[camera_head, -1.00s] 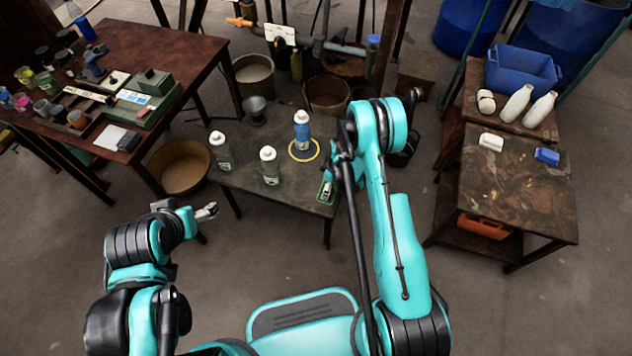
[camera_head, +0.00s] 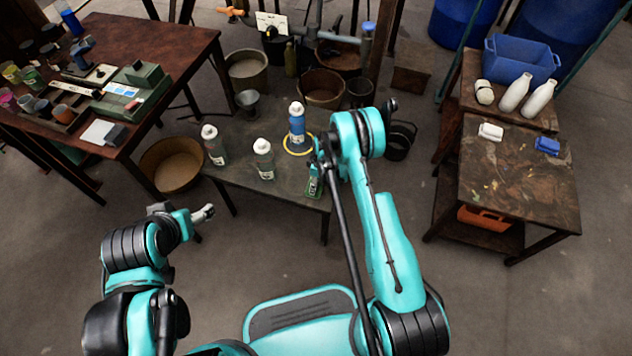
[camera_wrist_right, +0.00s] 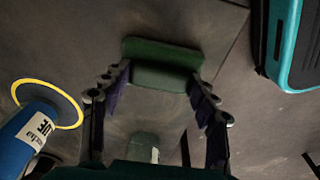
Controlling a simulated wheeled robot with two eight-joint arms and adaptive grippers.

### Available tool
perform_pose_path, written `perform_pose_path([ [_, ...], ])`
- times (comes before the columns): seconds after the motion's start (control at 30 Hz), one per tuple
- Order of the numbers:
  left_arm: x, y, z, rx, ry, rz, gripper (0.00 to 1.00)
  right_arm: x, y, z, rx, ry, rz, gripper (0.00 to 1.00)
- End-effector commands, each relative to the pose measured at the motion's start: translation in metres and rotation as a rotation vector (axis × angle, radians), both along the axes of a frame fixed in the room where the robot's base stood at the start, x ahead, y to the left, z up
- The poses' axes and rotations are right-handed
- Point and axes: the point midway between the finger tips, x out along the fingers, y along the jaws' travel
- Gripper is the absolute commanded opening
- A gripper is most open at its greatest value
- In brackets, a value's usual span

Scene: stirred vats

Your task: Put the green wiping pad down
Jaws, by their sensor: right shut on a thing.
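The green wiping pad (camera_wrist_right: 165,62) is between the fingers of my right gripper (camera_wrist_right: 160,88) in the right wrist view, and the fingers are shut on it. In the head view the right gripper (camera_head: 315,172) is at the right front part of the low dark table (camera_head: 265,192), with green showing at its tip. Whether the pad touches the tabletop is unclear. My left gripper (camera_head: 204,213) is in front of the table, away from the pad; its fingers are too small to read.
A blue bottle (camera_head: 297,128) stands in a yellow ring (camera_head: 298,152) behind and left of the right gripper. It also shows in the right wrist view (camera_wrist_right: 28,140). Two white-capped bottles (camera_head: 263,160) (camera_head: 214,147) stand farther left. The table's front middle is bare.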

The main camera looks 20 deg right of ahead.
Motion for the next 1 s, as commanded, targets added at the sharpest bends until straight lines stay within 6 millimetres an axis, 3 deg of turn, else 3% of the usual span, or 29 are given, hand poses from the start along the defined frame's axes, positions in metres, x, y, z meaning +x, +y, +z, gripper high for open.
perform_pose_path([
  [0.03, 0.000, 0.000, 0.000, 0.000, 0.000, 0.000, 0.75, 0.000, 0.000, -0.002, 0.000, 0.000, 0.000, 0.14],
  [0.07, 0.000, 0.000, 0.000, 0.000, 0.000, 0.000, 0.75, 0.000, 0.000, -0.002, 0.000, 0.000, 0.000, 0.65],
  [0.13, 0.000, 0.000, 0.000, 0.000, 0.000, 0.000, 0.75, 0.000, 0.000, -0.002, 0.000, 0.000, 0.000, 0.80],
  [0.53, 0.000, 0.000, 0.002, 0.000, 0.000, 0.000, 0.75, 0.000, 0.000, 0.005, 0.000, 0.000, 0.000, 0.80],
  [1.0, 0.000, 0.000, 0.037, 0.000, 0.000, 0.000, 0.75, -0.007, -0.010, 0.100, 0.000, 0.000, 0.000, 0.80],
])
